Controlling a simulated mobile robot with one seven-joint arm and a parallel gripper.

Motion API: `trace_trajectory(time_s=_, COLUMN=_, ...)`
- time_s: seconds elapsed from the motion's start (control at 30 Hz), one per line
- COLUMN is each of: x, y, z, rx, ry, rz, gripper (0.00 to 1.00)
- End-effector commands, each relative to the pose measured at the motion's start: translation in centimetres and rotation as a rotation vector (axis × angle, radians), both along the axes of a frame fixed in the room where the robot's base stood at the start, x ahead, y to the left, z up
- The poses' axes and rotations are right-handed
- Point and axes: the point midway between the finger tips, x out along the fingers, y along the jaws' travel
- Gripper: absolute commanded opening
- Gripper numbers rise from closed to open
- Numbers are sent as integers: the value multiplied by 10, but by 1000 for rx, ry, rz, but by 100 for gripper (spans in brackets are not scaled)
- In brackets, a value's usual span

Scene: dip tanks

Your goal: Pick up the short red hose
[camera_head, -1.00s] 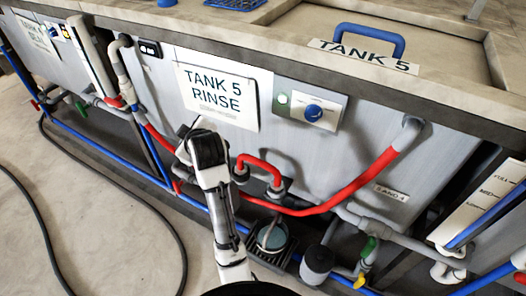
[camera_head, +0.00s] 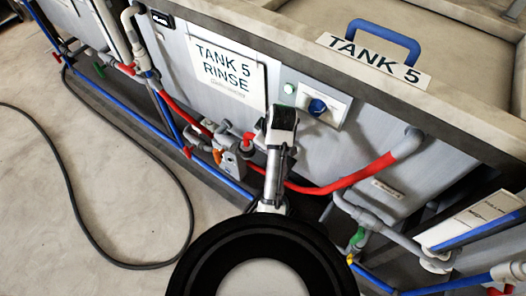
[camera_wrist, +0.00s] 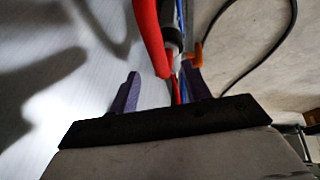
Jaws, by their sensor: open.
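A small red piece (camera_head: 248,137) shows just left of the arm, low on the front of the tank 5 panel. In the wrist view a thick red hose (camera_wrist: 149,35), probably the short one, comes down from the top to between my fingers. My gripper (camera_wrist: 160,82) is open, with one purple finger on each side of the hose's lower end. I cannot tell whether they touch it. The fingers do not show clearly in the head view.
Blue pipes run along the floor edge. A grey fitting (camera_head: 232,163) with an orange part sits left of the arm. A black cable (camera_head: 72,190) lies on the open floor at left.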

Motion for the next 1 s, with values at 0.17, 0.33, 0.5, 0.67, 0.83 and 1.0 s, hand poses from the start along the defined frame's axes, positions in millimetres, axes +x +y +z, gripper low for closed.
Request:
trace_trajectory(time_s=0.17, x=5, y=3, z=-12, rx=-1, ry=-1, rz=1, gripper=48)
trace_trajectory(time_s=0.33, x=11, y=3, z=-30, rx=-1, ry=3, rz=0, gripper=48)
trace_trajectory(time_s=0.5, x=20, y=6, z=-52, rx=-1, ry=1, rz=0, gripper=48)
trace_trajectory(time_s=0.67, x=23, y=7, z=-60, rx=-1, ry=-2, rz=-1, gripper=48)
trace_trajectory(time_s=0.83, x=23, y=7, z=-60, rx=-1, ry=-3, rz=-1, gripper=48)
trace_trajectory(time_s=1.0, x=23, y=7, z=-60, rx=0, ry=-2, rz=-1, gripper=25)
